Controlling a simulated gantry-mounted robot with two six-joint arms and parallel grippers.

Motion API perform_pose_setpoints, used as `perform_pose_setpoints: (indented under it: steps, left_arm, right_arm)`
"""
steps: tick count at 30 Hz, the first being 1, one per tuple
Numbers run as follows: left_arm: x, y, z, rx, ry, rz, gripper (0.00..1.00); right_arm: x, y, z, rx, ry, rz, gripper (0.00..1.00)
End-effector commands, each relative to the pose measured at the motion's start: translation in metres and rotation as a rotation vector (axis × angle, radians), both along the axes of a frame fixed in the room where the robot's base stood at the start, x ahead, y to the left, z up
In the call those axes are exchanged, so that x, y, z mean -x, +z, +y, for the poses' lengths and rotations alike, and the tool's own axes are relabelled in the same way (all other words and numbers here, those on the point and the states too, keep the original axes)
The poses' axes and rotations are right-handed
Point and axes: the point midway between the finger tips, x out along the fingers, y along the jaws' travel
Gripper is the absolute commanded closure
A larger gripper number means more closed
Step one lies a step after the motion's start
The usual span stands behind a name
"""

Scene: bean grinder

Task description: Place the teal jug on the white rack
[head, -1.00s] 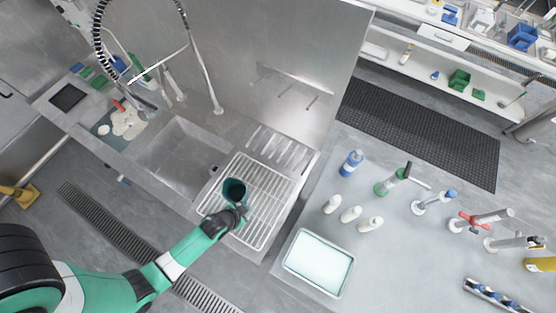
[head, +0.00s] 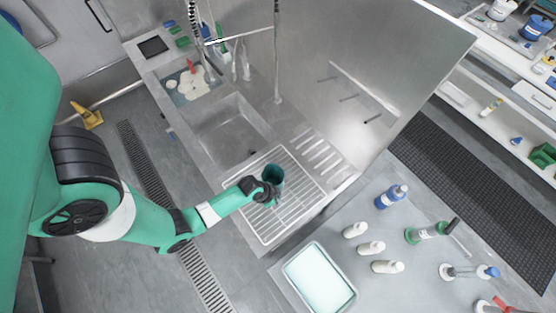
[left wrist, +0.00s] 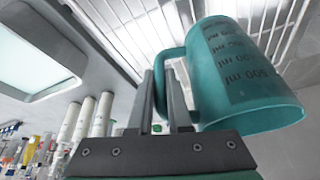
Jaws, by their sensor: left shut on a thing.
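The teal jug (head: 273,174) is over the white wire rack (head: 288,222) beside the sink. I cannot tell whether its base touches the bars. My left gripper (head: 266,191) is shut on the jug's handle, on the side toward my arm. In the left wrist view the jug (left wrist: 235,75) fills the right side, with dark volume markings on its wall. It looks tilted in that view. The left fingers (left wrist: 168,100) close around the handle, and the rack bars (left wrist: 135,35) show behind. My right gripper is not in view.
The sink basin (head: 232,130) lies left of the rack. A steel wall (head: 370,70) rises behind it. A tray with a pale surface (head: 319,279) and several white bottles (head: 371,248) stand on the counter to the right. A blue bottle (head: 391,197) stands near them.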

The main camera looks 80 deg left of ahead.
Motion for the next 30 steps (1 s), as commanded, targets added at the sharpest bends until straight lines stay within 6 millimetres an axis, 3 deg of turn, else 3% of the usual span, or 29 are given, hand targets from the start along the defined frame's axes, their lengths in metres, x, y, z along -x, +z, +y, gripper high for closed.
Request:
perform_pose_setpoints:
  steps: [8,19,20,24,30]
  left_arm:
    - [0.0,-0.04,0.0,0.0,-0.001,0.0,1.0]
    - [0.0,-0.041,0.0,-0.001,-0.001,-0.001,1.0]
    - [0.0,-0.041,0.0,0.0,0.0,0.0,0.82]
    - [0.0,-0.04,0.0,0.0,0.0,0.0,0.56]
    - [0.0,-0.04,0.0,-0.001,0.0,0.0,0.53]
  right_arm:
    - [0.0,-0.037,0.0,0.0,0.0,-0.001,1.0]
    - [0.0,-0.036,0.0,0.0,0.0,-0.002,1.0]
    - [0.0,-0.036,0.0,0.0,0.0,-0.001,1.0]
    - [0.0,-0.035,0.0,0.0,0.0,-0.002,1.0]
    - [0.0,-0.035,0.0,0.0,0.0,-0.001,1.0]
